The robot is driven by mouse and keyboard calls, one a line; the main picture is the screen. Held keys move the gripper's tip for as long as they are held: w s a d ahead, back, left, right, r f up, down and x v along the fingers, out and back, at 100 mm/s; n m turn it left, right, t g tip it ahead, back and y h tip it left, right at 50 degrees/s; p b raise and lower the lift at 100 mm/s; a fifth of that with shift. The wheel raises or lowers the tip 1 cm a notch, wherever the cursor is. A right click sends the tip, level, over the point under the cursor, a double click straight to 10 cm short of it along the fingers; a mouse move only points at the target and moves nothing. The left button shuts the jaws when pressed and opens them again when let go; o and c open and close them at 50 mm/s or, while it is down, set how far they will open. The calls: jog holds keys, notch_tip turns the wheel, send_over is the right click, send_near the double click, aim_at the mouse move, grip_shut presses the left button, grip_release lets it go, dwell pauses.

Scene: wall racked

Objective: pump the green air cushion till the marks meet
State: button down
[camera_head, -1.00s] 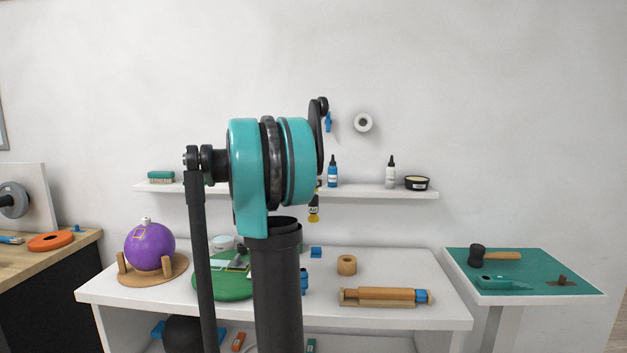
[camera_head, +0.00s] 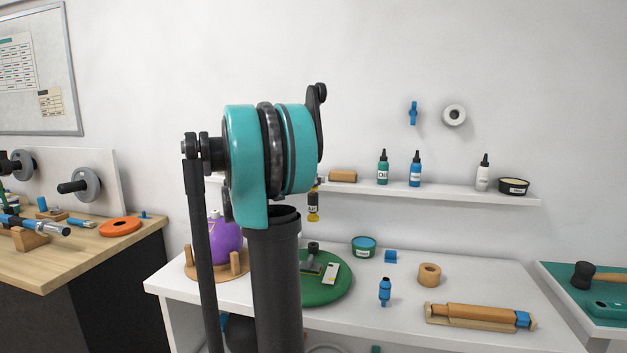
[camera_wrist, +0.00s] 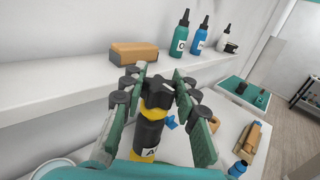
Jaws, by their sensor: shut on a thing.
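The green air cushion (camera_head: 322,290) is a flat green disc on the white bench, partly hidden by my arm. A black-knobbed fitting and a white strip lie on it; the marks are too small to read. My gripper (camera_wrist: 158,82) is shut on a black and yellow air can (camera_wrist: 148,138), with a finger on each side of its upper part. In the head view the air can (camera_head: 313,206) hangs upright in front of the wall shelf, above and apart from the cushion; my arm mostly hides the gripper there.
A purple ball (camera_head: 225,243) on a wooden stand is left of the cushion, partly behind my arm. A green tub (camera_head: 363,247), blue fitting (camera_head: 385,292), tape roll (camera_head: 429,275) and wooden roller (camera_head: 480,313) stand to the right. A shelf (camera_head: 440,190) with bottles runs behind.

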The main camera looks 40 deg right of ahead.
aim_at(313, 204)
jog(key=shift+f, duration=4.45)
jog(key=shift+r, duration=0.55)
jog(key=shift+f, duration=0.6)
dwell(0.4)
jog(key=shift+r, duration=0.6)
jog(key=shift+f, duration=0.4)
dwell(1.0)
